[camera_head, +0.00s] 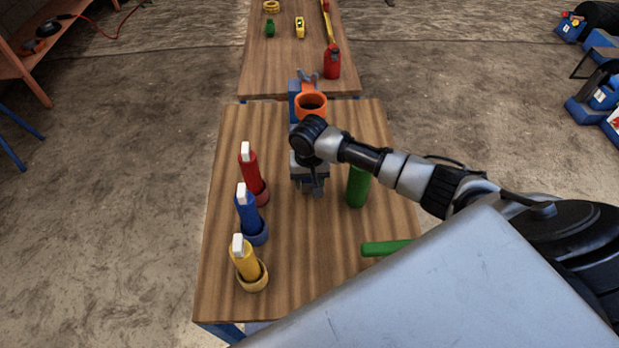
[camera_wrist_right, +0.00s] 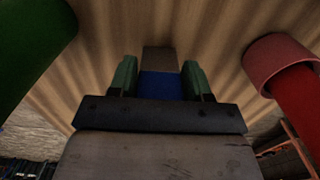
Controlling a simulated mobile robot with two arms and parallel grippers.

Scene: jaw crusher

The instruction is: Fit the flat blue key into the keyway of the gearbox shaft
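My right gripper (camera_head: 312,188) points down over the middle of the near table, between the red upright tool and the green cylinder. In the right wrist view its two green fingers (camera_wrist_right: 161,82) stand on either side of a flat blue piece (camera_wrist_right: 160,86) that fills the gap, taken to be the blue key. A grey-brown block (camera_wrist_right: 160,60) shows at the far end of the blue piece; whether they are joined is unclear. I cannot make out the gearbox shaft or its keyway in either view. My left gripper is not in view.
Red (camera_head: 253,175), blue (camera_head: 246,215) and yellow (camera_head: 246,262) white-tipped tools stand in cups along the left. A green cylinder (camera_head: 357,186) stands right; a green bar (camera_head: 386,247) lies nearer. A second table (camera_head: 285,72) lies beyond.

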